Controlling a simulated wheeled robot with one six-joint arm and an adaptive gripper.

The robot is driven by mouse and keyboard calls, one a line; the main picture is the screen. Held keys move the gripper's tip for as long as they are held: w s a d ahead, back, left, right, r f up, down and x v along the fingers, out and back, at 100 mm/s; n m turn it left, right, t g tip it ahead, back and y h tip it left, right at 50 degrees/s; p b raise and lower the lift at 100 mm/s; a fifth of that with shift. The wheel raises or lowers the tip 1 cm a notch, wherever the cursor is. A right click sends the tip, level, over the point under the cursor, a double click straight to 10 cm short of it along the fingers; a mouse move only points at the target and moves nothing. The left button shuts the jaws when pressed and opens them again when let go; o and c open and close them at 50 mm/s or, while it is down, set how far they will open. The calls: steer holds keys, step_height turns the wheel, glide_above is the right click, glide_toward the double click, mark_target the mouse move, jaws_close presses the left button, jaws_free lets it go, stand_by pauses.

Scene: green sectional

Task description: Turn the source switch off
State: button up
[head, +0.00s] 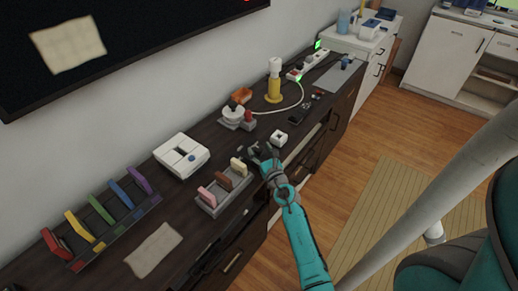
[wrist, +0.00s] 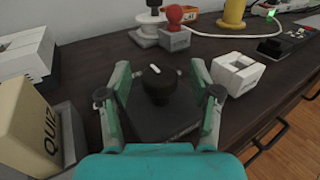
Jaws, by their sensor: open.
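A black rotary knob (wrist: 158,88) with a short white mark on top sits on a dark square base (wrist: 165,122), and I take it to be the source switch. The white mark points away from me, tilted slightly left. The lettering on the base is too small to read. My gripper (wrist: 160,76) is open, with one finger on each side of the knob; I cannot tell whether either touches it. In the head view my gripper (head: 262,154) is low over the dark cabinet top and hides most of the switch.
A grey holder (head: 210,210) with pink, brown and cream blocks stands left of my gripper. A white square block (head: 278,139) lies close on the right. Behind are a white spool (head: 233,114), a red knob (wrist: 175,14) and a yellow cylinder (head: 273,92). A white cable runs right.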

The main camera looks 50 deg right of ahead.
steer(key=v, duration=1)
steer(key=shift+s+a, duration=0.2)
steer(key=shift+s, duration=0.1)
steer(key=shift+f, duration=0.1)
steer(key=s+a+m+y, duration=0.2)
steer(key=s+a+m, duration=0.2)
steer(key=a, duration=0.4)
steer(key=s+a+m+t+y, duration=0.1)
steer(key=s+a+m, duration=0.35)
steer(key=a, duration=0.25)
steer(key=s+a+m+y, duration=0.25)
steer(key=a+m, duration=0.25)
steer(key=a, duration=0.3)
steer(key=s+a+r+m+g+y, duration=0.1)
steer(key=s+a+r+m, duration=0.3)
steer(key=s+m, duration=0.4)
steer(key=s+a+r+m+y, duration=0.2)
steer(key=s+a+r+m, duration=0.2)
steer(key=s+m, duration=0.4)
steer(key=shift+s+a+r+g, duration=0.15)
steer(key=shift+s+a+g, duration=0.2)
steer(key=shift+s, duration=0.45)
